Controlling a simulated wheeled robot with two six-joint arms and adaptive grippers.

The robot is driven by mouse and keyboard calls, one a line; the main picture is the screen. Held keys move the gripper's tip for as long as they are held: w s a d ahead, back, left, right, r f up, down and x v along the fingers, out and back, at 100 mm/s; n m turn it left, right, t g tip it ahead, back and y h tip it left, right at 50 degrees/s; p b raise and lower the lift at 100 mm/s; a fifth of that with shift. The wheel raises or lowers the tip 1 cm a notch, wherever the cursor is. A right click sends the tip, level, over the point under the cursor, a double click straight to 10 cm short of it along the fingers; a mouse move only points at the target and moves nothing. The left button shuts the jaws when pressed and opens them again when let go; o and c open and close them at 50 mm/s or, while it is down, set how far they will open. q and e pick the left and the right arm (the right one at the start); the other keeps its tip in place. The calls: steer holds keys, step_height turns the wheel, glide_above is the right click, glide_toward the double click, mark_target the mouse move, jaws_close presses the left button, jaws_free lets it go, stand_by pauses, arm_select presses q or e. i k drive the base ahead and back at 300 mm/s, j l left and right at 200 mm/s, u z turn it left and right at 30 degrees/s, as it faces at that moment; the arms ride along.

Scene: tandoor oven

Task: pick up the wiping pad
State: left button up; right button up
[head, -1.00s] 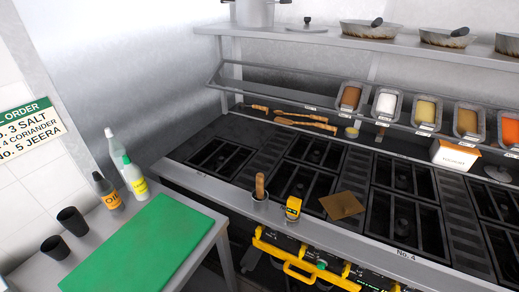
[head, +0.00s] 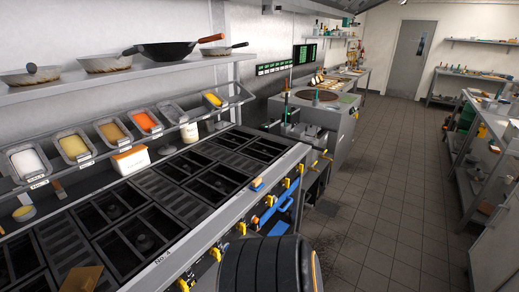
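I cannot tell for sure which thing is the wiping pad. A small yellow-and-blue block (head: 257,184), like a sponge, sits on the front ledge of the cooking range (head: 172,258) in the head view. A flat brown square (head: 82,279) lies on the burners at the bottom left, cut off by the frame edge. Farther back, the tandoor counter (head: 345,122) has a round dark top and several small objects too small to name. Neither of my grippers is in view.
Open tiled floor (head: 385,190) runs right of the range towards a grey door (head: 410,50). Shelved tables (head: 455,135) line the right side. Food tins (head: 75,146) sit on a rack behind the burners, with pans (head: 105,63) on the shelf above.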

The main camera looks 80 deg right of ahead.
mark_target(257, 184)
steer(key=z, duration=2.6)
steer(key=i+u, duration=0.15)
